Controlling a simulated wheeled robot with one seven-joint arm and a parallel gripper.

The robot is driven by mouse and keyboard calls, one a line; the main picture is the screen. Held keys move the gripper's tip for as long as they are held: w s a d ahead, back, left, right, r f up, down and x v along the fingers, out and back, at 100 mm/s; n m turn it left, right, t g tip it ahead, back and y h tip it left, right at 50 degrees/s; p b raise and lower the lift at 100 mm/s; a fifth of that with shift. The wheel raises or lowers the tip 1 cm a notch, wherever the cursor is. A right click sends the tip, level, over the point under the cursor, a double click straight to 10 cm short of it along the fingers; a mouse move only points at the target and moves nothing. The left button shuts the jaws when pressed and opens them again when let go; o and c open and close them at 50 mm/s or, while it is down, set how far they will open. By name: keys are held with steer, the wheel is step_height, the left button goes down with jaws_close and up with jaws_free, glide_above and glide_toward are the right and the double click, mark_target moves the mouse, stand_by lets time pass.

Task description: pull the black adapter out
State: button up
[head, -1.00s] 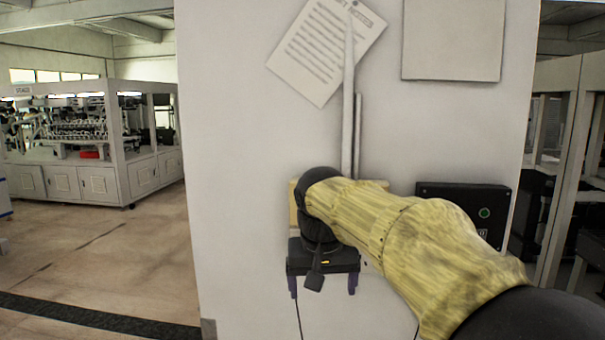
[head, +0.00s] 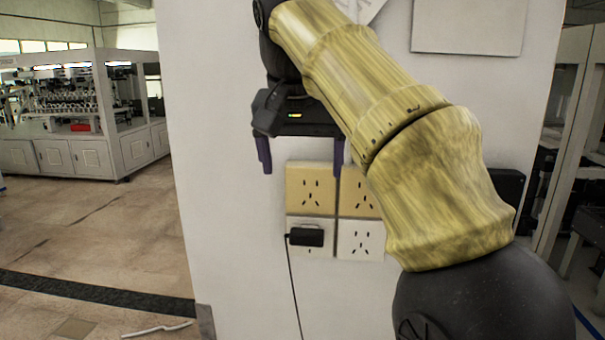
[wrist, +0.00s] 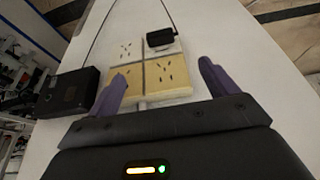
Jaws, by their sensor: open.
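The black adapter (head: 306,237) is plugged into the lower left white socket plate (head: 312,222), with a thin black cord hanging from its left side. In the wrist view the adapter (wrist: 161,37) sits at the far end of the socket group, beyond the fingertips. My gripper (head: 304,168) is open and empty, its two purple fingers pointing down in front of the wall above the adapter. It also shows in the wrist view (wrist: 163,78), with the fingers wide apart and nothing between them.
Two yellow socket plates (head: 311,188) sit above the white ones. A black box (wrist: 67,92) is mounted on the wall beside the sockets, mostly behind my arm in the head view. A grey panel (head: 468,26) hangs higher up. A white strip (head: 157,329) lies on the floor.

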mark_target(306, 234)
steer(key=b+x, duration=0.1)
steer(key=x, duration=1.6)
steer(key=shift+f, duration=0.2)
steer(key=shift+c, duration=0.4)
steer(key=c, duration=1.1)
steer(key=shift+c, duration=0.2)
steer(key=shift+s+a+b, duration=0.2)
steer(key=shift+s+b, duration=0.4)
steer(key=shift+s, duration=0.8)
steer(key=s, duration=0.2)
steer(key=s+b, duration=0.1)
steer(key=shift+s+a, duration=0.1)
steer(key=shift+a, duration=0.2)
